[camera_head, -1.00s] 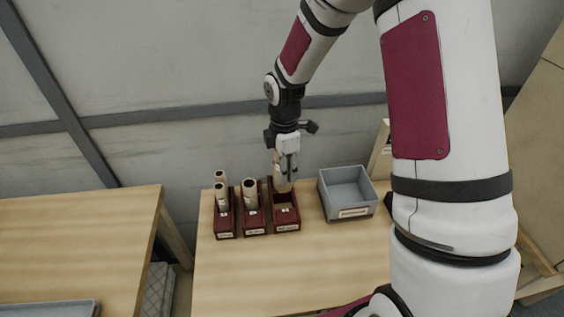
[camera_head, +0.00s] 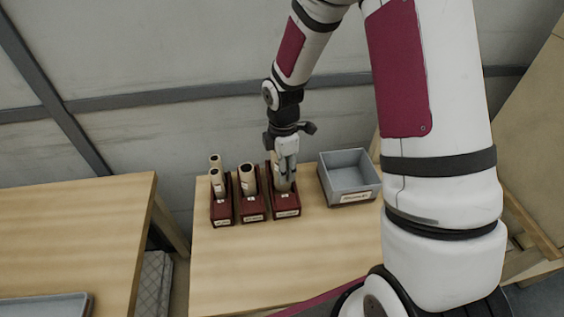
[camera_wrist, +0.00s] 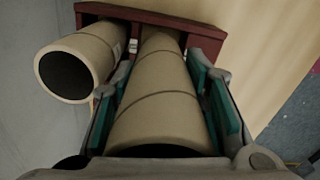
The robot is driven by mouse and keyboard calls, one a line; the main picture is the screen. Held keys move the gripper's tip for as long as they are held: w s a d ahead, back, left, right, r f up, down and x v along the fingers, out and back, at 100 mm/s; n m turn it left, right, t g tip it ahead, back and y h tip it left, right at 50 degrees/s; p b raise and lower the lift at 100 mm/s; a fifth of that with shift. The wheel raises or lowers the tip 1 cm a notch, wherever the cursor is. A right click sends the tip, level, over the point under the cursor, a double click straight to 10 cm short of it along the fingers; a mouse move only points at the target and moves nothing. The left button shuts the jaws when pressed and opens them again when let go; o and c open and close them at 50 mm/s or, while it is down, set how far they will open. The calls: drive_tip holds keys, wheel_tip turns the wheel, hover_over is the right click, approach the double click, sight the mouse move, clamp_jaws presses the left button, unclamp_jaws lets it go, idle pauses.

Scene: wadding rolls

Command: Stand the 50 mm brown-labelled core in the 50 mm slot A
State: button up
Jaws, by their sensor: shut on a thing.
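My gripper (camera_head: 286,150) is above the right dark red rack (camera_head: 288,212) and is shut on a tan cardboard core (camera_head: 281,182). In the wrist view, the teal finger pads (camera_wrist: 165,105) lie on both sides of this core (camera_wrist: 160,85), which runs down into the dark red rack (camera_wrist: 205,38). In the head view the core looks close to upright, with its lower part behind the rack's front wall. I cannot tell whether its bottom touches the slot floor. The rack labels are too small to read, and no brown label is clear on the core.
The middle rack (camera_head: 252,214) holds a thick core (camera_head: 247,178). The left rack (camera_head: 221,214) holds two thinner cores (camera_head: 216,180). A grey bin (camera_head: 350,192) stands just right of the racks. The table front (camera_head: 280,255) is clear. Another core (camera_wrist: 78,65) stands close beside the held one.

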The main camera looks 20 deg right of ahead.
drive_tip(key=shift+f+b, duration=0.85)
drive_tip(key=shift+f, duration=1.5)
drive_tip(key=o, duration=1.3)
drive_tip(key=shift+c, duration=0.2)
drive_tip(key=shift+r, duration=0.1)
wheel_tip(320, 180, up, 12)
